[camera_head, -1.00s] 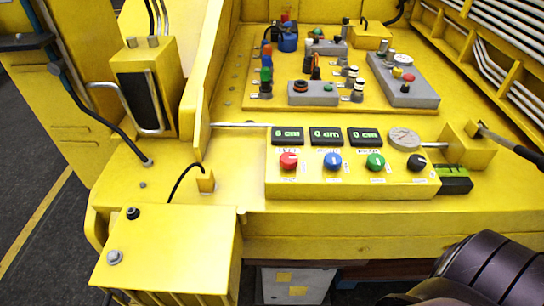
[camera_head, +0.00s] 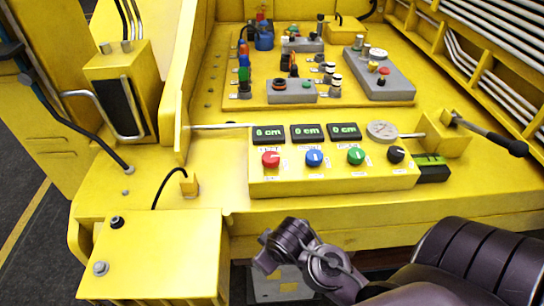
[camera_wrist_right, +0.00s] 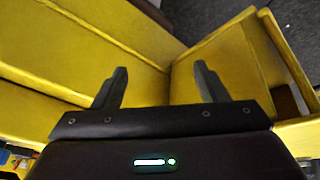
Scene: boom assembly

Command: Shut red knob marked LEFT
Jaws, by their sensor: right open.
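The red knob (camera_head: 270,158) is the leftmost in a row on the front of the yellow control box (camera_head: 330,181). It has a pale mark on its face; the label lettering is too small to read. My right gripper (camera_head: 268,256) is below and in front of the box, apart from the red knob. In the right wrist view my right gripper (camera_wrist_right: 160,88) has its two dark fingers spread wide with nothing between them. The red knob is not in that view. My left gripper is not in view.
Blue (camera_head: 314,157), green (camera_head: 356,155) and black (camera_head: 396,154) knobs sit right of the red one, below small displays (camera_head: 308,132). A round gauge (camera_head: 382,131) and a black-handled lever (camera_head: 490,136) are at the right. A yellow box (camera_head: 160,255) stands front left.

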